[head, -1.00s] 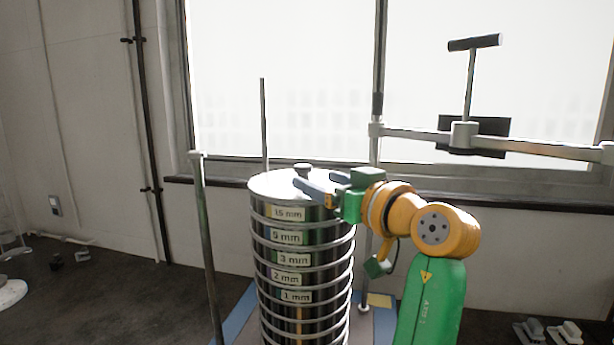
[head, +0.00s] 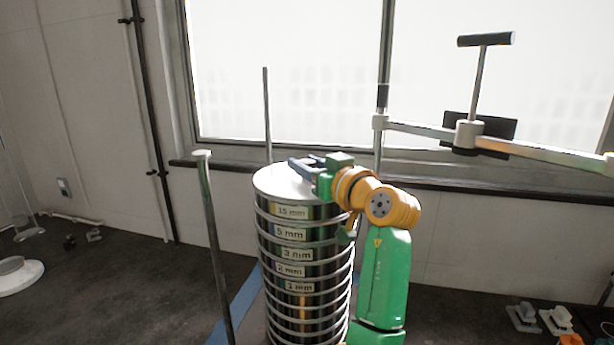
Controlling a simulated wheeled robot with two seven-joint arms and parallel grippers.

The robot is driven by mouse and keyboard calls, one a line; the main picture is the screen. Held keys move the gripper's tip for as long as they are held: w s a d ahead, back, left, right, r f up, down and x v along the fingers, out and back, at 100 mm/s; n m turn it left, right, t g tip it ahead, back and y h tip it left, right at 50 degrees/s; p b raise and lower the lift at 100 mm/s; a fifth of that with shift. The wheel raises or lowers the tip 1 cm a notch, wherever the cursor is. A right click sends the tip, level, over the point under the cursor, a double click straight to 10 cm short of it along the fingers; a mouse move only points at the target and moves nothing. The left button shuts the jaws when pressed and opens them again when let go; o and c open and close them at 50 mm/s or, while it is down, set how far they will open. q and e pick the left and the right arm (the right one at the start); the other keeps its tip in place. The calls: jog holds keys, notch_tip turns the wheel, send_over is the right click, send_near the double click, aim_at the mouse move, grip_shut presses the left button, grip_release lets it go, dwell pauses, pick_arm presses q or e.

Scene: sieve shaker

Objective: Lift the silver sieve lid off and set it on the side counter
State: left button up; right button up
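The silver sieve lid (head: 280,183) is the flat round top of a tall stack of sieves (head: 292,245) with size labels. It looks level and seated on the top sieve. The lid's knob is hidden behind or between the fingers. I cannot tell whether they touch or grip it.
An upright rod (head: 210,240) stands left of the stack, another (head: 267,115) behind it. A clamp bar with a T-handle (head: 485,40) is swung out to the right.

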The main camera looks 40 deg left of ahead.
pick_arm(q)
jog(key=c, duration=0.4)
jog(key=shift+a, duration=0.1)
